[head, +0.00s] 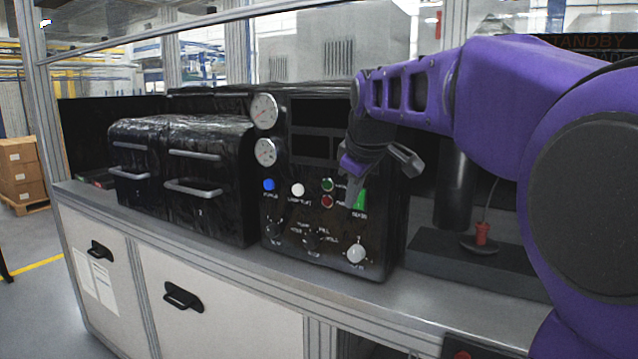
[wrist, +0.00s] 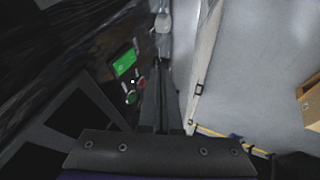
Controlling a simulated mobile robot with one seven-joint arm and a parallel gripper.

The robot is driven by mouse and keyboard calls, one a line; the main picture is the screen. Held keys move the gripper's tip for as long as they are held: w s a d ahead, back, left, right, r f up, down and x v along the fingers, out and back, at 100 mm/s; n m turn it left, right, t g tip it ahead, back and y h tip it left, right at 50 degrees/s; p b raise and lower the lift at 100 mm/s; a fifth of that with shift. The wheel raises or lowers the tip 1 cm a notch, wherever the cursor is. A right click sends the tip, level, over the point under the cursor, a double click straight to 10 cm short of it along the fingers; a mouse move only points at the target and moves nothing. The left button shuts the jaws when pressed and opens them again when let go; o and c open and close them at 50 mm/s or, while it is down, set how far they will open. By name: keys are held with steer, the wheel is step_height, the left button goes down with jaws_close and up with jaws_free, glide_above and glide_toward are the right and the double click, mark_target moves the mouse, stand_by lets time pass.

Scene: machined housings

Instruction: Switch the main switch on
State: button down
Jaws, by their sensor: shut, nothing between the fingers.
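A black control panel (head: 335,150) stands on the bench. A green lit rectangular control (head: 359,199) is on its right side and shows in the wrist view (wrist: 124,62). Below it is a pale round knob (head: 356,253), which shows at the top of the wrist view (wrist: 163,22). I cannot read which control is the main switch. My gripper (head: 351,204) is in front of the panel's right side, above the knob and close to the green control. Its fingers (wrist: 162,66) are shut and empty, and they appear apart from the knob. I cannot tell whether they touch the panel.
A green button (head: 327,185) and a red button (head: 327,201) sit left of the gripper. Also there are blue (head: 268,184) and white (head: 298,190) buttons, dark knobs (head: 312,238) and two gauges (head: 264,111). Black drawers (head: 190,165) stand left. A red-handled part (head: 481,233) is right.

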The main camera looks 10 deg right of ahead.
mark_target(359, 199)
steer(key=w+d+f, duration=0.2)
steer(key=w+f, duration=0.1)
steer(key=w, duration=0.2)
steer(key=shift+d, duration=0.15)
steer(key=shift+f, duration=0.15)
steer(key=shift+w+d+b, duration=0.1)
steer(key=shift+w+b, duration=0.05)
steer(key=shift+b, duration=0.25)
